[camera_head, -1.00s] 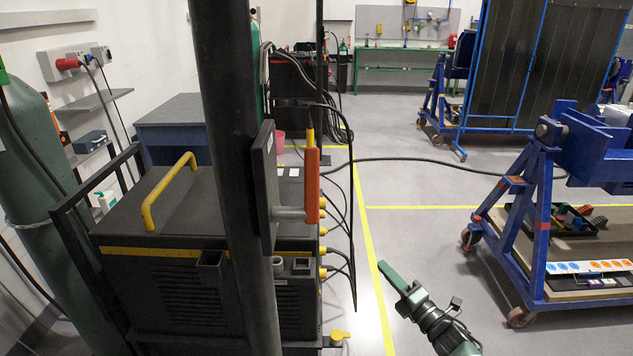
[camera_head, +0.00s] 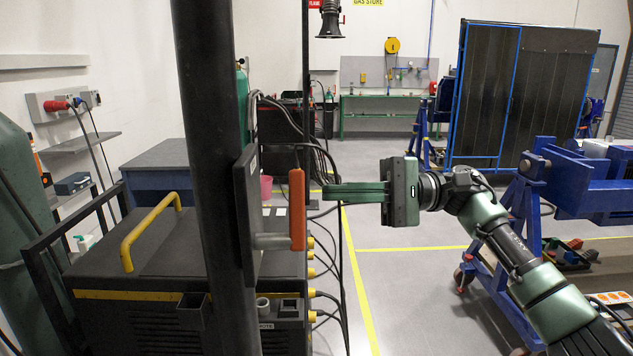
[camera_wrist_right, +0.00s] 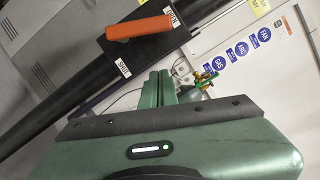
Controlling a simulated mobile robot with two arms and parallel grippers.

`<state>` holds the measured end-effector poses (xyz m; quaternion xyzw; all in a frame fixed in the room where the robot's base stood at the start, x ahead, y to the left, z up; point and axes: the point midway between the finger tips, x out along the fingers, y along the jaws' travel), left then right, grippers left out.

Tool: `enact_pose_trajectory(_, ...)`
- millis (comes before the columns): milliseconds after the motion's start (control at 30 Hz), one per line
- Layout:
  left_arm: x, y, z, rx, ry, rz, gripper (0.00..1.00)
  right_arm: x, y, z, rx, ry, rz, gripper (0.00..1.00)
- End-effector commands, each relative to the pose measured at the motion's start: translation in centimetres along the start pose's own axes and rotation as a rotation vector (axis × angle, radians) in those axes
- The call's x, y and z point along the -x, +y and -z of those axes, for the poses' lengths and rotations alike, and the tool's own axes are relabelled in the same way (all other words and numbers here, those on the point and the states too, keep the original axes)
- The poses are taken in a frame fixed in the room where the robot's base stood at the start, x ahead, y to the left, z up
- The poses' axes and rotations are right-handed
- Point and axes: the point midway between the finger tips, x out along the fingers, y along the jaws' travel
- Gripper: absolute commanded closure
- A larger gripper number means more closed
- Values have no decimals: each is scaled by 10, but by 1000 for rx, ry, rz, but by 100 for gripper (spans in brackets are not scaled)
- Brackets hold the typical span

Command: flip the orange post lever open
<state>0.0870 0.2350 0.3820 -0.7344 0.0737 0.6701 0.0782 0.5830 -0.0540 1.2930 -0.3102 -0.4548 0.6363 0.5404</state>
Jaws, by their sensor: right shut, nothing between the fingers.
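The orange lever (camera_head: 297,209) stands upright on a grey shaft that sticks out from a dark plate (camera_head: 247,212) on the black post (camera_head: 208,120). My left gripper is not in view.
A blue wheeled frame (camera_head: 520,220) stands at the right. Floor between them is clear.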

Motion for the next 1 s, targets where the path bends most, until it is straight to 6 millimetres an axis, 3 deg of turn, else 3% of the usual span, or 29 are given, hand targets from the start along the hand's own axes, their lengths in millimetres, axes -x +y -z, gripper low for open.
enact_pose_trajectory(100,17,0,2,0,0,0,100,-28,-5,-3,-1,-3,-1,100)
enact_pose_trajectory(200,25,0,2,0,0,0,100,-44,-4,-5,-1,0,0,100)
enact_pose_trajectory(500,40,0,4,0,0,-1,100,-49,-2,-36,-2,1,2,100)
enact_pose_trajectory(1000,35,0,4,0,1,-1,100,-50,1,-38,5,1,1,100)
